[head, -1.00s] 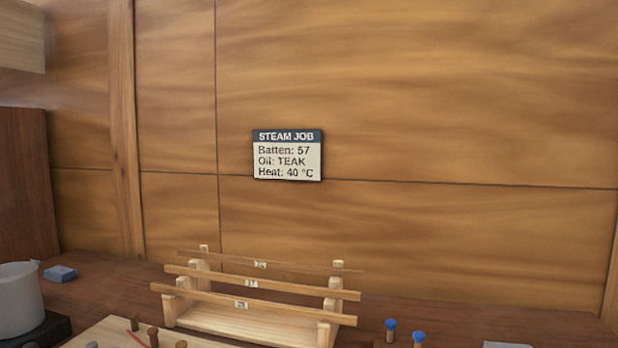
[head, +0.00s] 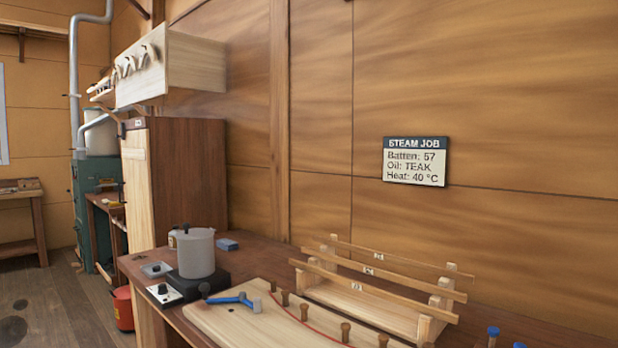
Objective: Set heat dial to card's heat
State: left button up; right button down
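The job card (head: 414,161) hangs on the wood-panelled wall at the right. It reads STEAM JOB, Batten: 57, Oil: TEAK, Heat: 40 °C. A grey pot (head: 196,254) stands on a dark heater base (head: 204,287) on the bench. A small white panel with a dark knob (head: 163,289) sits at the front left of the base; its markings are too small to read. A second small plate (head: 156,269) lies behind it, by the bench's left edge. Neither of my grippers shows in the head view.
A wooden rack (head: 370,304) holds several battens. A pale board (head: 262,324) with pegs and a red line lies in front of it, with a blue-handled tool (head: 233,300) on it. A blue block (head: 228,244) lies behind the pot. A tall cabinet (head: 188,180) stands at the left.

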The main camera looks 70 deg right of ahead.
aim_at(162, 287)
jog(key=u, duration=0.65)
jog(key=i, duration=0.9)
jog(key=z, duration=3.75)
jog(key=k, duration=0.6)
jog(key=u, duration=0.85)
jog(key=i, duration=1.1)
jog(key=u, duration=0.5)
